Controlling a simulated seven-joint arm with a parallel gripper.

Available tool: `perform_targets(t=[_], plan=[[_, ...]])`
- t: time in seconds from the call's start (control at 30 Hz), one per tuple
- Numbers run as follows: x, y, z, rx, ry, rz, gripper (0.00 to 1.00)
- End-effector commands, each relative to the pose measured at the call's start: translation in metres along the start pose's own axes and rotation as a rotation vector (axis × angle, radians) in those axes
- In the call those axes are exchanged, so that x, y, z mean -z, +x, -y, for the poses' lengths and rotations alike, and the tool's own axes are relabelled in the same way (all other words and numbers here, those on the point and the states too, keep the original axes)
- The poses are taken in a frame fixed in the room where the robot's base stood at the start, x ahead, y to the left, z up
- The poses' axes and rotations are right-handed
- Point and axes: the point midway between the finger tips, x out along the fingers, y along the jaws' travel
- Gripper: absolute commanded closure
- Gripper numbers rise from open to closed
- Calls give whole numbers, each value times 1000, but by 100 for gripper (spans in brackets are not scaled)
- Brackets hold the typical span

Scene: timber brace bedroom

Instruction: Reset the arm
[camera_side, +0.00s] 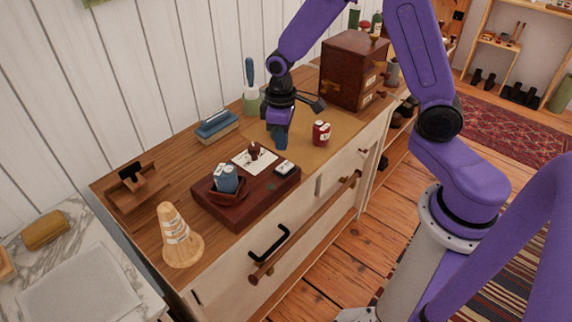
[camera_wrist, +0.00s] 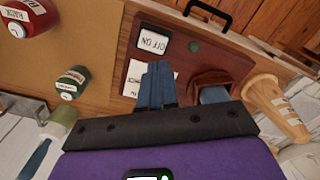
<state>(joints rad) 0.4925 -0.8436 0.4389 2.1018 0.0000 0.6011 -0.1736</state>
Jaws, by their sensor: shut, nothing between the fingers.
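My gripper (camera_side: 281,143) points down over the tan mat (camera_side: 300,128) on the wooden cabinet top. Its blue fingers are closed together with nothing between them. In the wrist view the shut fingertips (camera_wrist: 158,72) overlap the white card and the near part of the dark red-brown board. In the side view the gripper is behind the board (camera_side: 243,208) and to the left of a red jar (camera_side: 321,134), apart from both. The task names no object.
A pale wooden cone (camera_side: 177,238) stands front left. A wooden chest (camera_side: 353,70) stands back right.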

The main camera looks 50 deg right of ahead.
Motion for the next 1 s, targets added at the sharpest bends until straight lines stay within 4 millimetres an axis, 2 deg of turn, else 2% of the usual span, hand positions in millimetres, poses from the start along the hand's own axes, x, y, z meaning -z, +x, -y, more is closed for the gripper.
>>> perform_targets(t=[0.17,0.37,0.5,0.7,0.9,1.0], plan=[[-8,-12,15,-1,-40,-5,100],[-43,-44,58,0,-162,-15,100],[-77,-64,86,1,-254,-20,100],[-133,-86,115,4,-385,-26,100],[-186,-99,130,8,-502,-30,100],[-204,-102,132,9,-542,-30,100]])
